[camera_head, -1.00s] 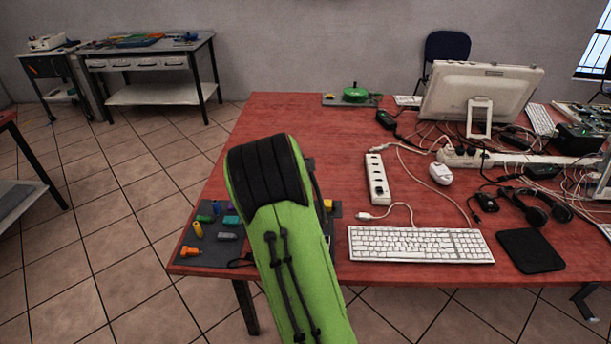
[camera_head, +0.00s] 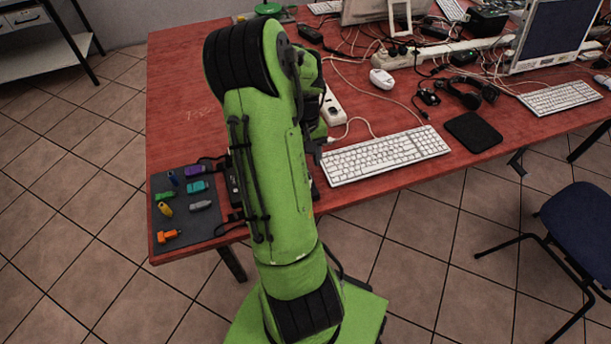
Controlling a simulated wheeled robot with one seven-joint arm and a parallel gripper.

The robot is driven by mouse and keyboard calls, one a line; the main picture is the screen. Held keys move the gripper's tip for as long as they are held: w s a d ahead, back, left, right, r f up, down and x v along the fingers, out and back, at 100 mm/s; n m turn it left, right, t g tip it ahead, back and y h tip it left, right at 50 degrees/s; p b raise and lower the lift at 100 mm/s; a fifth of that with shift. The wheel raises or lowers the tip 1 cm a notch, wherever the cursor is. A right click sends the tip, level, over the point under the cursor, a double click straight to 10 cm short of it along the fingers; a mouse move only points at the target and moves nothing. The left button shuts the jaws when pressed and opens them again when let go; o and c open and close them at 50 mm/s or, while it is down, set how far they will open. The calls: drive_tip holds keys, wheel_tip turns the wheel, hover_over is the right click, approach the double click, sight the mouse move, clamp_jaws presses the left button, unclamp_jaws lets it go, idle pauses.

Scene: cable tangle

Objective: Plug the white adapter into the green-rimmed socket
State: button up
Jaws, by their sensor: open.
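A small white block-shaped adapter (camera_head: 382,79) lies on the red table (camera_head: 185,110), behind the white keyboard and right of my arm. A thin pale cable runs close by it. A white power strip (camera_head: 334,112) lies left of it, and my green arm covers part of the strip. I cannot make out a green rim on any socket at this size. My arm stands upright in the middle of the picture and folds over the table. My gripper's fingers cannot be made out; they are hidden behind the arm.
A white keyboard (camera_head: 385,155) and a black pad (camera_head: 473,132) lie along the front edge. Headphones (camera_head: 472,94), tangled cables and another power strip (camera_head: 455,51) crowd the right. A dark mat (camera_head: 200,229) with coloured pieces lies front left. The table's left middle is clear.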

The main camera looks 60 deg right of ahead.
drive_tip(key=f, duration=0.2)
drive_tip(key=f+b, duration=0.1)
drive_tip(key=f, duration=0.4)
drive_tip(key=shift+s+a+f+b, duration=0.15)
drive_tip(key=shift+s+a+b, duration=0.15)
drive_tip(key=shift+s, duration=0.1)
clamp_jaws()
